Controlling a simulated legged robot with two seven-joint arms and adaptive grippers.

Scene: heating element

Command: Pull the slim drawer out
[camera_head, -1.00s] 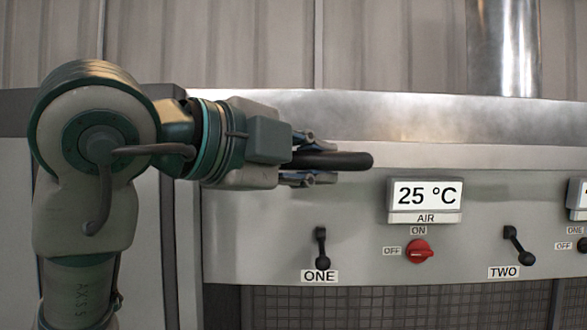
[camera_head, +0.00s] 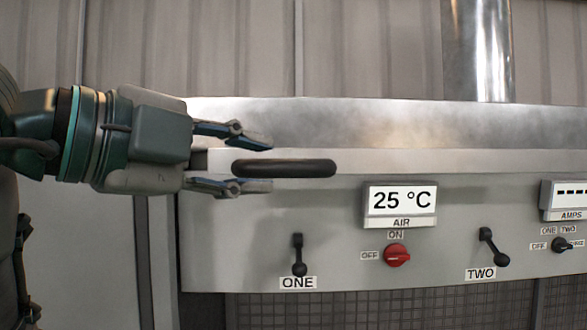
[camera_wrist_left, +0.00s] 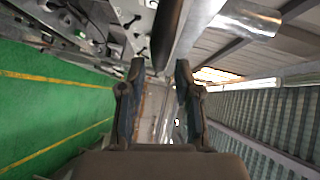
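The slim drawer appears as the pale narrow strip (camera_head: 450,160) along the top of the grey heating unit, though its exact outline is hard to make out. A thick black handle (camera_head: 300,168) sticks out at its left part. My left gripper (camera_head: 263,165) is open, its two fingers spread above and below the handle's left end. I see a gap between the upper finger and the handle; the lower finger overlaps the handle's underside in the picture, and contact cannot be told. In the left wrist view the dark handle (camera_wrist_left: 168,30) lies between and beyond the open fingertips (camera_wrist_left: 160,68). My right gripper is not in view.
The panel below carries a 25 °C display (camera_head: 400,200), a red knob (camera_head: 397,255) and black levers ONE (camera_head: 298,255) and TWO (camera_head: 493,247). A metal pipe (camera_head: 478,50) rises behind. The green floor (camera_wrist_left: 50,115) is clear in the left wrist view.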

